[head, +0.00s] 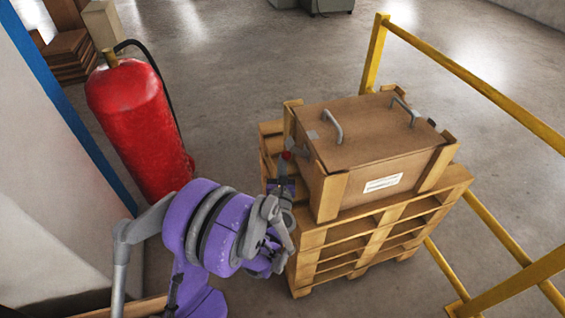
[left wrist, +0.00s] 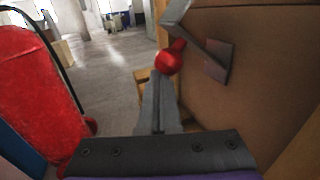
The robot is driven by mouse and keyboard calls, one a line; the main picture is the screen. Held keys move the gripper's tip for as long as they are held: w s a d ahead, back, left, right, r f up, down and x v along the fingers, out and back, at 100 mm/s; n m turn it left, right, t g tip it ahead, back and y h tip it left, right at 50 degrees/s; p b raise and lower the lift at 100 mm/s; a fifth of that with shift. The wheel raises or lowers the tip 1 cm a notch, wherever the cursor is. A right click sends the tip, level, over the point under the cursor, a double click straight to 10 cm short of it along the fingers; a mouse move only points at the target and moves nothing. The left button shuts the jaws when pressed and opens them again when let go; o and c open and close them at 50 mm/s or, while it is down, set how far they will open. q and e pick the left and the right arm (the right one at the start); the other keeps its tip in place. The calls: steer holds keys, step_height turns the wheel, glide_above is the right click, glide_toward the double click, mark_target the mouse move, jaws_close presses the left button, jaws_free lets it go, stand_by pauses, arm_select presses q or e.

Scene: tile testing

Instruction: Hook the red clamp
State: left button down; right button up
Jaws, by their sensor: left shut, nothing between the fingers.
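The red clamp's round knob (head: 286,155) is at the left side of the wooden crate (head: 330,184), near its top edge. In the left wrist view the red knob (left wrist: 168,62) is just beyond the fingertips, joined to a grey metal lever and a plate on the crate's side. My left gripper (head: 283,170) is shut and empty, beside the crate's left side just below the knob. In the left wrist view its closed fingers (left wrist: 159,80) point at the knob; I cannot tell whether they touch it. My right gripper is not in view.
The crate has two grey handles on its lid and sits on stacked wooden pallets (head: 375,235). A red fire extinguisher (head: 140,125) stands to the left by a wall. Yellow railings (head: 480,82) run behind and right of the pallets. The floor behind is open.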

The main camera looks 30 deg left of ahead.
mark_target(285, 153)
arm_select(q)
steer(key=shift+r+p, duration=0.75)
steer(key=shift+r, duration=0.5)
steer(key=shift+w+d+r+p, duration=0.15)
steer(key=shift+r+p, duration=0.2)
steer(key=shift+r, duration=0.15)
steer(key=shift+w+d+r+p, duration=0.15)
steer(key=shift+r+p, duration=0.2)
steer(key=shift+r, duration=0.15)
steer(key=s, duration=0.2)
steer(key=s+r, duration=0.1)
steer(key=s, duration=0.1)
steer(key=shift+s, duration=0.3)
steer(key=shift+f, duration=0.1)
